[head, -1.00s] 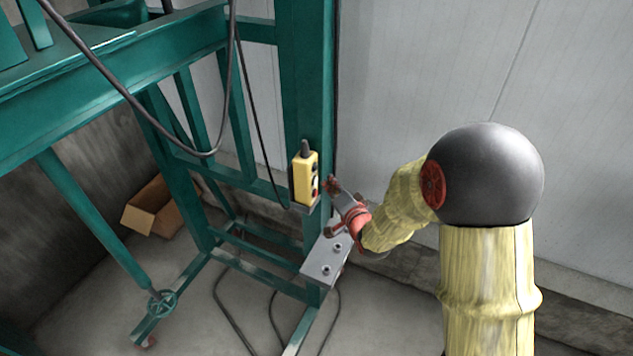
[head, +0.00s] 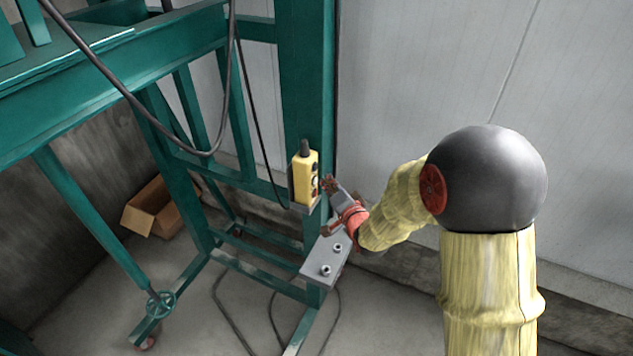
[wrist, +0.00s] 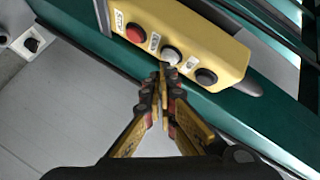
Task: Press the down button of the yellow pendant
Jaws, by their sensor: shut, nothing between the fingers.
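The yellow pendant (head: 305,177) hangs upright on the green post in the head view. In the head view my gripper (head: 329,185) is at the pendant's right side.
The green steel frame (head: 305,70) carries the pendant. A grey box (head: 327,262) with round knobs sits below it on the post. A dark cable (head: 232,85) loops at upper left. A cardboard box (head: 160,208) lies on the floor. A pale wall stands behind.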

